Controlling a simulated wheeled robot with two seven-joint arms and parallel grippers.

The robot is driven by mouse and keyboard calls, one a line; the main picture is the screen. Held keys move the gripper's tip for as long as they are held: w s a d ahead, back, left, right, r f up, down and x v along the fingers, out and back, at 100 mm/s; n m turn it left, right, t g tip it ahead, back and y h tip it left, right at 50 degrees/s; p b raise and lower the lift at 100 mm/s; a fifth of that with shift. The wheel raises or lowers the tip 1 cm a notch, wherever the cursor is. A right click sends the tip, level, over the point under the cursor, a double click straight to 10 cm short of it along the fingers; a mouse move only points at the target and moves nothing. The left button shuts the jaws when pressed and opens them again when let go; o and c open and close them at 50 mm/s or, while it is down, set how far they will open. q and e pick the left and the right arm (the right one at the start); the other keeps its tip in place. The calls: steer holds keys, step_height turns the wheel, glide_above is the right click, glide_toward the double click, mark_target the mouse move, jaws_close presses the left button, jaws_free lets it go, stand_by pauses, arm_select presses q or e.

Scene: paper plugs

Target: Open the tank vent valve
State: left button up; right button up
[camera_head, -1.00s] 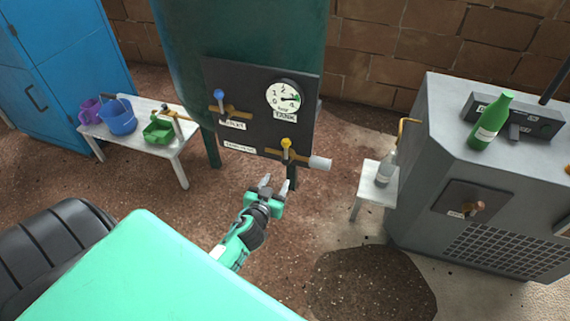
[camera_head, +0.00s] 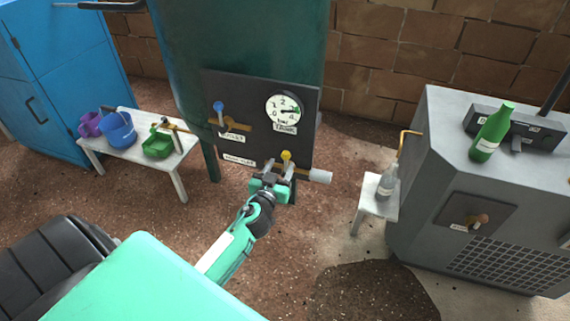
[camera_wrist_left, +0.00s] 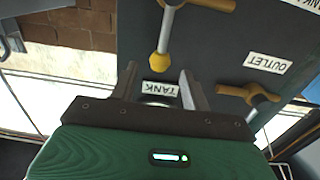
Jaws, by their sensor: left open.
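The vent valve on the dark panel (camera_head: 258,92) has a yellow knob (camera_head: 286,156) on a short lever over a brass pipe with a pale end (camera_head: 320,176). Its label (camera_head: 238,160) is too small to read surely. My left gripper (camera_head: 276,173) is open and close in front of this valve, just below the knob. In the left wrist view, which shows the panel upside down, the yellow knob (camera_wrist_left: 158,64) appears in the gap between the two fingertips (camera_wrist_left: 159,70), apart from both. My right gripper is not in view.
A blue-knobbed outlet valve (camera_head: 219,107) and a round gauge (camera_head: 284,109) share the panel on the green tank (camera_head: 240,40). A bench (camera_head: 170,172) with buckets stands left. A stool (camera_head: 372,203) with a bottle and a grey machine (camera_head: 425,180) stand right.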

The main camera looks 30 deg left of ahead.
mark_target(284, 159)
arm_select(q)
steer(key=shift+w, duration=0.1)
stand_by(0.3)
steer(key=shift+x, duration=1.9)
steer(key=c, duration=0.7)
